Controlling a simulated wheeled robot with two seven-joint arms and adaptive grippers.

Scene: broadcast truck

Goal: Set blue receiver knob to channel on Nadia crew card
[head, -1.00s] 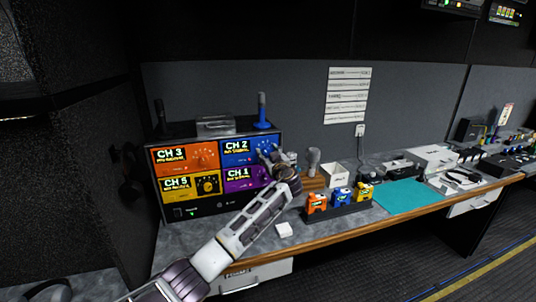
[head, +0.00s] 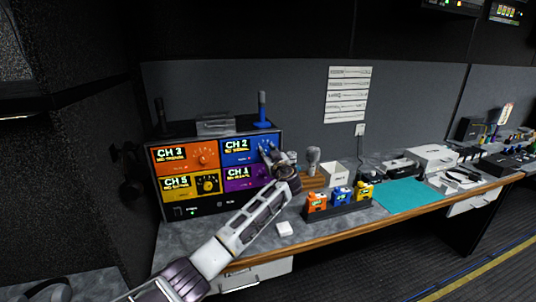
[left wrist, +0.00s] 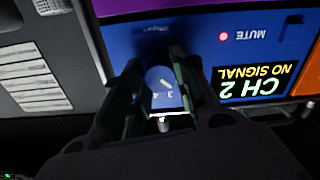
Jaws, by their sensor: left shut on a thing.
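The receiver rack (head: 216,206) stands on the left of the desk with orange, blue, yellow and purple panels. The blue panel (head: 235,145) reads CH 2 and NO SIGNAL; the left wrist view shows the blue panel (left wrist: 215,60) upside down with a red light by MUTE. My left gripper (head: 268,150) is at the blue panel's right side. In the left wrist view my left gripper (left wrist: 162,85) has its fingers on either side of the blue knob (left wrist: 160,82), shut on it. The crew cards (head: 347,95) hang as white strips on the wall, their writing too small to read. My right gripper is not in view.
A rack with orange, blue and yellow packs (head: 340,208) stands right of my left arm. A white box (head: 335,174), a teal mat (head: 412,197) and a small white block (head: 284,229) are on the desk. A blue antenna (head: 262,108) rises above the receiver.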

